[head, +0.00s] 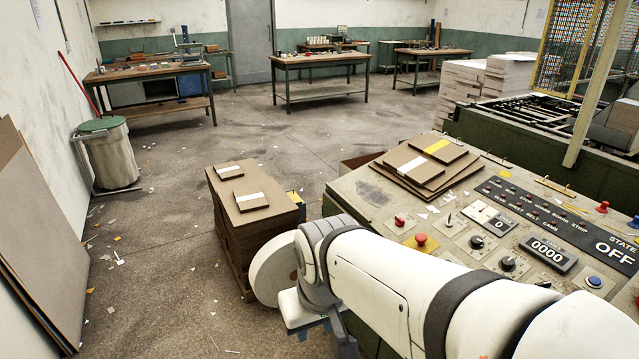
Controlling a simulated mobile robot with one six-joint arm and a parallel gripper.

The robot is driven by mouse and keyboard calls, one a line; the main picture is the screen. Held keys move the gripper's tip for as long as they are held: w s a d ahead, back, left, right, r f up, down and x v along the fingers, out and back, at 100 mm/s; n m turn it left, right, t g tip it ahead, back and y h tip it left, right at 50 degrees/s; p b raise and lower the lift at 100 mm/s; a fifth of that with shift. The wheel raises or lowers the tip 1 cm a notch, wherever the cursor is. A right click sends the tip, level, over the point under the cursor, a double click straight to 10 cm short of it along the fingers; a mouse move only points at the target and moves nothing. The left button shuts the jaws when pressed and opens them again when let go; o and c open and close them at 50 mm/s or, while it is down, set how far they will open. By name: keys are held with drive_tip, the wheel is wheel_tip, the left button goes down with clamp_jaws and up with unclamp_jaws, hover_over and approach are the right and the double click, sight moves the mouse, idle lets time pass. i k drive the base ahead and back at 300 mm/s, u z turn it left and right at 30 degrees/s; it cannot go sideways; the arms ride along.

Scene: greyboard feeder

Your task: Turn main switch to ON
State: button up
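The control panel (368,190) of a green machine fills the lower right, partly behind my arm. Its dark display strip (545,220) reads "STATE OFF". A red knob (399,221) sits at the panel's left. Black rotary knobs (477,242) and (507,264) sit in the middle. The small labels are too blurred to tell which control is the main switch. My white arm crosses the panel's front from the lower right to the left. My gripper does not show, so its state is hidden.
A red button on yellow (421,240), a blue button (594,282) and counters reading "0" and "0000" (548,251) are on the panel. Greyboard sheets (408,166) lie on its back left. A board stack (228,200) stands left. Open floor lies behind.

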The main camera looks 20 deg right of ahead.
sight(399, 222)
drive_tip(key=z, duration=0.45)
drive_tip(key=i, duration=0.9)
drive_tip(key=z, duration=0.7)
drive_tip(key=k, duration=0.85)
drive_tip(key=z, duration=0.25)
drive_tip(key=i, duration=0.85)
drive_tip(key=u, duration=0.1)
